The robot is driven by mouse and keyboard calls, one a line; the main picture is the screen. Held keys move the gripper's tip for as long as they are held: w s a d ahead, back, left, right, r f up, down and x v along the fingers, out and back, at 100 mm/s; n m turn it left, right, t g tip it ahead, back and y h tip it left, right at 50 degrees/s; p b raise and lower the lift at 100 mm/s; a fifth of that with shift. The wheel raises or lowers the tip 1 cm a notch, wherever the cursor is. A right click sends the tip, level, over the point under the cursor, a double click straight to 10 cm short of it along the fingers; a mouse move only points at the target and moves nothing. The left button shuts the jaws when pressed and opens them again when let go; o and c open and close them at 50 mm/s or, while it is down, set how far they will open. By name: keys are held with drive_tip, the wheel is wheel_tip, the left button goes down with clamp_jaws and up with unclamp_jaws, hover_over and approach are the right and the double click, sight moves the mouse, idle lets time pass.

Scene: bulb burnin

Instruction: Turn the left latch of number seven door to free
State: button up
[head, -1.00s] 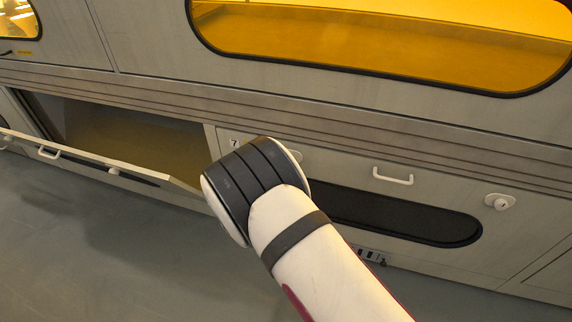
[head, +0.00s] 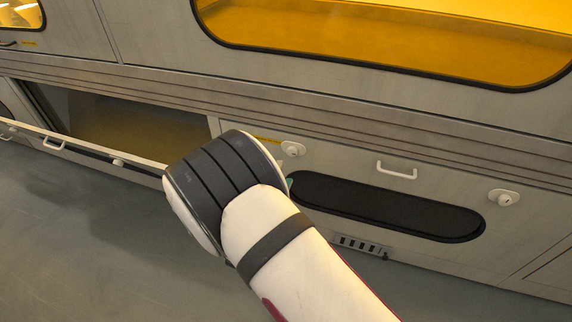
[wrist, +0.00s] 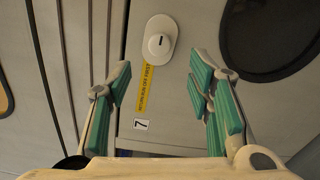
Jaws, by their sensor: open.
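The number seven door (head: 450,185) is a grey panel that looks closed, with a latch near each upper corner. Its left latch (head: 292,149) is a white oval plate with a round knob, just past my arm. In the wrist view the left latch (wrist: 158,42) shows a short dark mark on its knob, running along the picture's vertical. My gripper (wrist: 160,68) is open and empty, green pads apart, with the latch ahead between and beyond the fingertips. A "7" label (wrist: 141,125) and a yellow strip (wrist: 146,88) sit beside the latch. In the head view my arm hides most of the gripper.
The door also carries a white handle (head: 396,170), a right latch (head: 504,197) and a dark oval window (head: 400,210). To the left, a neighbouring door (head: 90,150) hangs open before its compartment. Grey floor (head: 70,240) lies clear in front.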

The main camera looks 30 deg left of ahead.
drive_tip(key=shift+v, duration=1.85)
